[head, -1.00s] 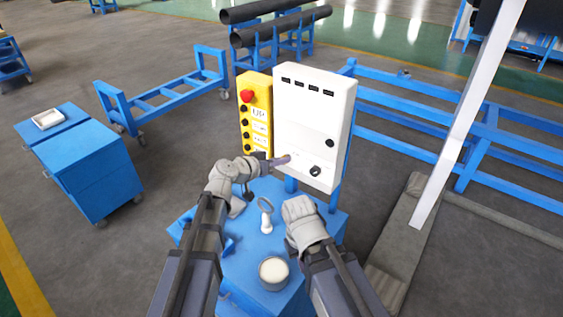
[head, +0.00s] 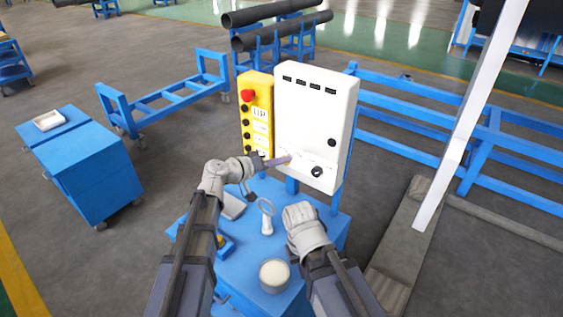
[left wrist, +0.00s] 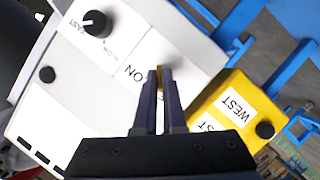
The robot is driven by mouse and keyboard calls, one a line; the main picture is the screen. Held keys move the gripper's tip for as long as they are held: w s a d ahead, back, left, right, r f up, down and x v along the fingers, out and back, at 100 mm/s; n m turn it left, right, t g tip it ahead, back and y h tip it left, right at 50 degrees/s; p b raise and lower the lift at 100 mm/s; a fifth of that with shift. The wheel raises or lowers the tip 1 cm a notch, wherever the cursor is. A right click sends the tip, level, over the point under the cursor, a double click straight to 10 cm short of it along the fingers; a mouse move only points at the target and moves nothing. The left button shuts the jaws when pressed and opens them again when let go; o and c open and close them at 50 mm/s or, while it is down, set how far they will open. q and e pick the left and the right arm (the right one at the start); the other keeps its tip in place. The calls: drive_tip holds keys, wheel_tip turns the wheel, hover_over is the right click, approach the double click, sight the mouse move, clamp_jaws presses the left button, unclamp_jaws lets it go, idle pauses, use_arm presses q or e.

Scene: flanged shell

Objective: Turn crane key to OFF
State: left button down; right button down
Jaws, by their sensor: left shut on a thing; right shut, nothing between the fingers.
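The white control box (head: 312,115) stands upright at the back of the blue cart. In the left wrist view its panel (left wrist: 75,75) fills the upper left, with an ON label (left wrist: 136,72) beside my fingertips. My left gripper (head: 284,160) is at the lower left of the box front. In the left wrist view its fingers (left wrist: 160,76) are shut on a small brass-coloured key (left wrist: 160,72), mostly hidden between the tips. The OFF label is not visible. My right gripper (head: 301,214) is shut and empty over the cart, apart from the box; its fingertips are hard to see.
A yellow pendant (head: 257,112) with a red button stands just left of the box. A black knob (head: 316,171) is right of my left fingertips. The blue cart top (head: 245,262) carries a magnifier-like item (head: 266,222) and a round white-topped tin (head: 274,273).

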use_arm(q)
drive_tip(key=shift+s+f, duration=0.1)
drive_tip(key=c, duration=1)
unclamp_jaws()
drive_tip(key=p+v, duration=0.2)
drive_tip(key=v, duration=0.5)
drive_tip(key=shift+s+a, duration=0.15)
drive_tip(key=shift+a, duration=0.2)
